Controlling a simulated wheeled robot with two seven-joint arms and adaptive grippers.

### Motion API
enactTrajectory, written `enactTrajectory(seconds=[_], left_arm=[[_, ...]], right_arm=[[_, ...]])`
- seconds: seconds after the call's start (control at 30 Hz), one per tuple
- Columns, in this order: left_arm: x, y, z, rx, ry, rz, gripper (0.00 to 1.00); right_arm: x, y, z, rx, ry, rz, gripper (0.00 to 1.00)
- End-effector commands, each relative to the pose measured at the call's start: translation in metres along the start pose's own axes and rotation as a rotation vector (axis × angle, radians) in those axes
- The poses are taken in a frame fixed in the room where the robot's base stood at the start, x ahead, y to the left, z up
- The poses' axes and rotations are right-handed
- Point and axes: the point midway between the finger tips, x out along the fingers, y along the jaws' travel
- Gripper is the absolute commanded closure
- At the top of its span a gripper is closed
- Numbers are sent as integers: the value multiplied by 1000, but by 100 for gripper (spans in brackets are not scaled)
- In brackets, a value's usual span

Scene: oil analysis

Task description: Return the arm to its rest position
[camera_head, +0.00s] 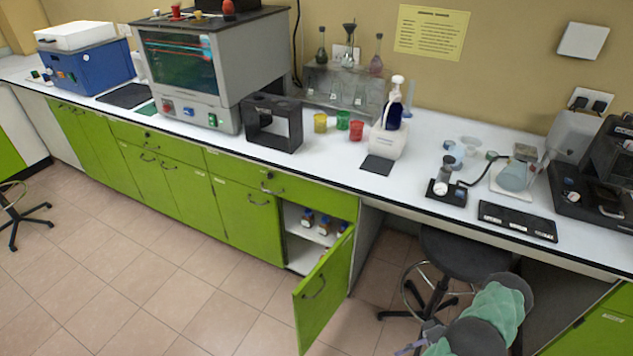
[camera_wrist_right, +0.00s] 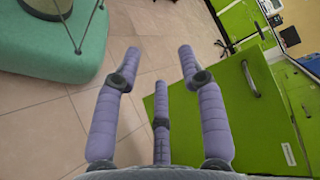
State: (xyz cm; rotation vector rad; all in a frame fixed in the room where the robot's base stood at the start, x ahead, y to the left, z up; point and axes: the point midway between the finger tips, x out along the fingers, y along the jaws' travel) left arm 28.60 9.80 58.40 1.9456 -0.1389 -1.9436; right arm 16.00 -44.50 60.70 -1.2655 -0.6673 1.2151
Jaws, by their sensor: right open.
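My right arm (camera_head: 484,318) comes in at the bottom right of the head view, in front of the bench and below the counter's level. A bit of lavender finger shows at its lower end, cut off by the frame. In the right wrist view my right gripper (camera_wrist_right: 158,75) has its three lavender fingers spread wide, with nothing between them but floor. A green cabinet door (camera_wrist_right: 240,112) with a handle lies behind the right-hand finger in that view. My left gripper is not in view.
The green cabinet door (camera_head: 326,288) stands open into the floor space, with bottles (camera_head: 324,226) on the shelves inside. A black stool (camera_head: 455,256) stands under the counter (camera_head: 340,172), close to my right arm. Tiled floor (camera_head: 130,270) at left is mostly clear.

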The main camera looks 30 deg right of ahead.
Motion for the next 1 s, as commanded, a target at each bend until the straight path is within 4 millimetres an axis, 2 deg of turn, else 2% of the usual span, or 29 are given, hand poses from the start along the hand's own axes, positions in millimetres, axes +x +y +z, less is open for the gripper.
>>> enactTrajectory(seconds=[0.27, 0.5, 0.77, 1.0], left_arm=[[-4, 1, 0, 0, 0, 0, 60], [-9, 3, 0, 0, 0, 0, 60], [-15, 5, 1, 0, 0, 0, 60], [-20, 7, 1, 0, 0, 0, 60]], right_arm=[[66, 3, -25, 83, -121, 166, 59], [157, 3, -40, 140, -236, 455, 59], [242, -9, -38, 79, -241, 784, 59], [304, -38, -22, -78, -144, 978, 59]])
